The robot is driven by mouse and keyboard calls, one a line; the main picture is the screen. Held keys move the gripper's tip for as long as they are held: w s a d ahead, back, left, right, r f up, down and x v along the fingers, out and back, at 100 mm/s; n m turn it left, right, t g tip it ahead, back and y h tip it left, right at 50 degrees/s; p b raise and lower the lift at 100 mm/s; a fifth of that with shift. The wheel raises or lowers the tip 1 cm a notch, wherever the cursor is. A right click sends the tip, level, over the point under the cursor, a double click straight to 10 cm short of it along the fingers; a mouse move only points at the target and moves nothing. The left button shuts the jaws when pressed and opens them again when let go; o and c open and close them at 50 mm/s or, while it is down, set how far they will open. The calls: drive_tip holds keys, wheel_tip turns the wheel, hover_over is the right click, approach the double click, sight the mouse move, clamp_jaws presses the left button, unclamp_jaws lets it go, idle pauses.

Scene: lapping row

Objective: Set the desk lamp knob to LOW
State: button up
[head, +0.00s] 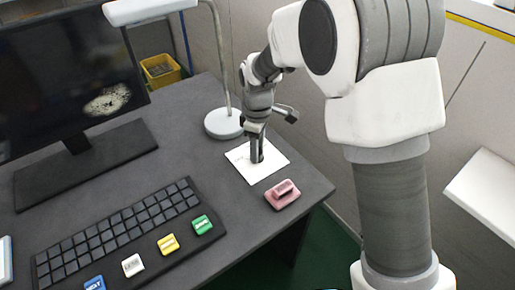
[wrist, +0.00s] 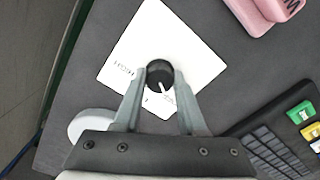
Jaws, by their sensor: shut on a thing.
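The desk lamp has a white round base (head: 223,123), a thin stem and a white head (head: 150,10). Its black round knob (wrist: 160,73) sits on a white square plate (wrist: 138,42) on the dark desk. A white pointer line on the knob points to the lower right in the wrist view. One label on the plate, left of the knob, seems to read HIGH; the lettering below the knob is too small or hidden to read. My gripper (wrist: 161,76) is shut on the knob, one finger on each side. In the head view my gripper (head: 257,158) stands upright over the plate and hides the knob.
A pink block (head: 283,195) lies close to the plate, near the desk edge. A keyboard (head: 115,230) with green (head: 202,225), yellow (head: 168,244), white and blue blocks lies to the left. A monitor (head: 70,75) stands behind. A yellow bin (head: 160,70) is beyond the desk.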

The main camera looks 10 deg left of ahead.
clamp_jaws()
drive_tip(key=shift+m, duration=0.3)
drive_tip(key=m+p, duration=0.2)
drive_tip(key=m, duration=0.1)
drive_tip(key=shift+r+p, duration=0.15)
drive_tip(key=shift+p, duration=0.15)
drive_tip(key=m+p, duration=0.1)
drive_tip(key=m, duration=0.3)
drive_tip(key=shift+m+p, duration=0.4)
drive_tip(key=shift+a+m+p, duration=0.1)
drive_tip(key=shift+m+p, duration=0.4)
drive_tip(key=shift+m, duration=1.2)
drive_tip(key=o, duration=0.9)
unclamp_jaws()
